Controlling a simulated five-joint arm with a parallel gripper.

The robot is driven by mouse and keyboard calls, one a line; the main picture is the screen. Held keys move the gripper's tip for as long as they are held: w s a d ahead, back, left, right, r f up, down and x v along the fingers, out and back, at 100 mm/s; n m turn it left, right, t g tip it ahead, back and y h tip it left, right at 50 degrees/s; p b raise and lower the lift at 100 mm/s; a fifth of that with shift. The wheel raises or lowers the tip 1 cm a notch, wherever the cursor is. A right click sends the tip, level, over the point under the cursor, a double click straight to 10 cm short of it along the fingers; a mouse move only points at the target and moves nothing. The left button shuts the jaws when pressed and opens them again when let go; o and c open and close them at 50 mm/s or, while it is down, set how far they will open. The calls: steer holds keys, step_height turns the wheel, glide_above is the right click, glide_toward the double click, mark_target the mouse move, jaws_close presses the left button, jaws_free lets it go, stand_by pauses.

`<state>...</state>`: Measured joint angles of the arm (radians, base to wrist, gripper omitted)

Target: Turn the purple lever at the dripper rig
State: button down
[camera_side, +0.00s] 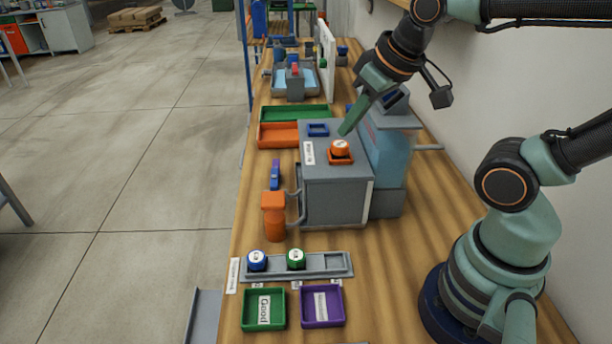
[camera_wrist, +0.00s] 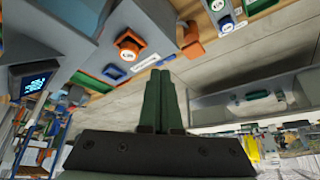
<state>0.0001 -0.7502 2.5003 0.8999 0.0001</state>
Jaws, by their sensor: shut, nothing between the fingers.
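A small upright purple and blue piece (camera_side: 275,174) stands left of the grey box, behind an orange fitting; it may be the purple lever, but it is too small to tell. The grey box (camera_side: 335,200) has a pipe on its left side beside the orange fitting (camera_side: 273,215). My gripper (camera_side: 345,131) is shut and empty, pointing down and left above the back of the box top. Its green fingers lie together in the wrist view (camera_wrist: 160,76). I cannot make out a purple lever in the wrist view.
An orange-capped piece (camera_side: 340,150) and a blue tray (camera_side: 318,130) are on the box top. A blue tank (camera_side: 388,150) stands right of it. In front are a grey rack (camera_side: 320,266) with blue and green pucks, a green tray (camera_side: 248,310) and a purple tray (camera_side: 335,318).

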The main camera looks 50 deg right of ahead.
steer(key=c, duration=1.1)
jaws_free()
steer(key=o, duration=0.4)
steer(key=shift+w+r, duration=0.15)
steer(key=shift+w, duration=0.1)
steer(key=m+g, duration=0.6)
steer(key=m, duration=0.3)
glide_above(276, 164)
step_height(276, 164, down, 10)
step_height(276, 164, down, 12)
steer(key=shift+r, duration=0.1)
